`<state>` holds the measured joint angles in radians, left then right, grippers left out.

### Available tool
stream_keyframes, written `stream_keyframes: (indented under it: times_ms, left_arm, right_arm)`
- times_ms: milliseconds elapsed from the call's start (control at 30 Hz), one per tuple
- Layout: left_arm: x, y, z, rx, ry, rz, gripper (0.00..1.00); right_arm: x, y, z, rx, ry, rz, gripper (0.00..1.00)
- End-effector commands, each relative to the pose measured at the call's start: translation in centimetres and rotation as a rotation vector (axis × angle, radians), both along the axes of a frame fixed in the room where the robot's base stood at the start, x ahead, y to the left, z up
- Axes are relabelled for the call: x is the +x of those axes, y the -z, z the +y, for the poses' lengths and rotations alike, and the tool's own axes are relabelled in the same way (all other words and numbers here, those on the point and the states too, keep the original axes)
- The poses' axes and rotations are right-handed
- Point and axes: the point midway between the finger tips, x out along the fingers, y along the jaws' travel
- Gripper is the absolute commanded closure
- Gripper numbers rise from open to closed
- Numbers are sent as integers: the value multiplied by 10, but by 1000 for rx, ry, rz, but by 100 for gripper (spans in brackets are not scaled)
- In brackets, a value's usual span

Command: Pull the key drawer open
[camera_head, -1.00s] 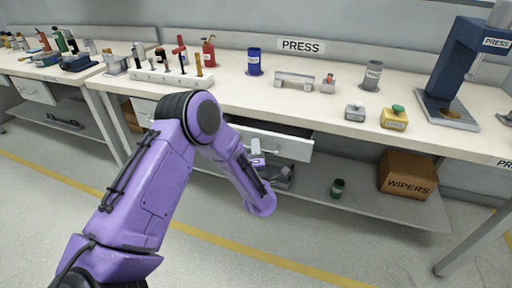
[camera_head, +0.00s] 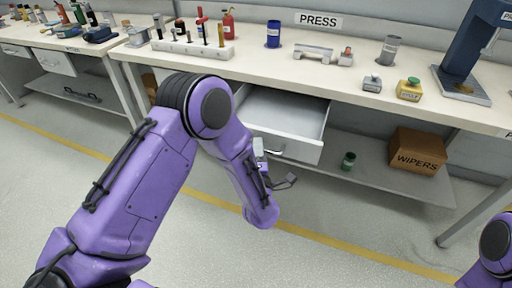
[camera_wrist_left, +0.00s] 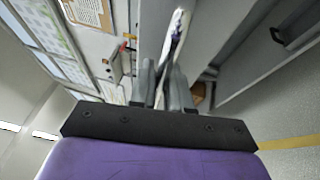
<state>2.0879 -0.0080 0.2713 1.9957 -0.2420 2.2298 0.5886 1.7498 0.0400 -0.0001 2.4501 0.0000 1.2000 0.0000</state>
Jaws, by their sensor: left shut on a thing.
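The key drawer (camera_head: 303,148), light grey, hangs under the bench and stands well open, with its bare inner floor showing. Its left part is hidden behind my arm. My left gripper (camera_head: 262,151) is at the drawer's front, shut on the drawer handle (camera_head: 278,151), which is partly hidden by the gripper. My right gripper is outside the views.
The bench top (camera_head: 345,75) above the drawer holds a blue can (camera_head: 273,34), a tool rack (camera_head: 190,46) and a press (camera_head: 470,55). A lower shelf (camera_head: 375,174) carries a green jar (camera_head: 348,161) and a wipers box (camera_head: 417,151). The floor in front is clear.

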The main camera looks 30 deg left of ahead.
Motion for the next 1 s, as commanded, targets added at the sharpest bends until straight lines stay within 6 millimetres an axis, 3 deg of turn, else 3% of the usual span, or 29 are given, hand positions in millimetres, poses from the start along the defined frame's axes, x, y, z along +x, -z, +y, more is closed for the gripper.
stream_keyframes:
  times_ms: [167,200,233,567,1000]
  left_arm:
    - [1,0,0,0,-4,-1,100]
    - [1,0,0,0,-3,-1,80]
    - [1,0,0,0,-3,-1,77]
    - [-4,1,-3,0,-1,0,77]
    - [-83,17,-43,1,-1,0,77]
  right_arm:
    - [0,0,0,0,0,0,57]
    - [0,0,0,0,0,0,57]
    - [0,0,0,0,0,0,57]
    - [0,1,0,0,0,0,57]
    - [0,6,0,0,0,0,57]
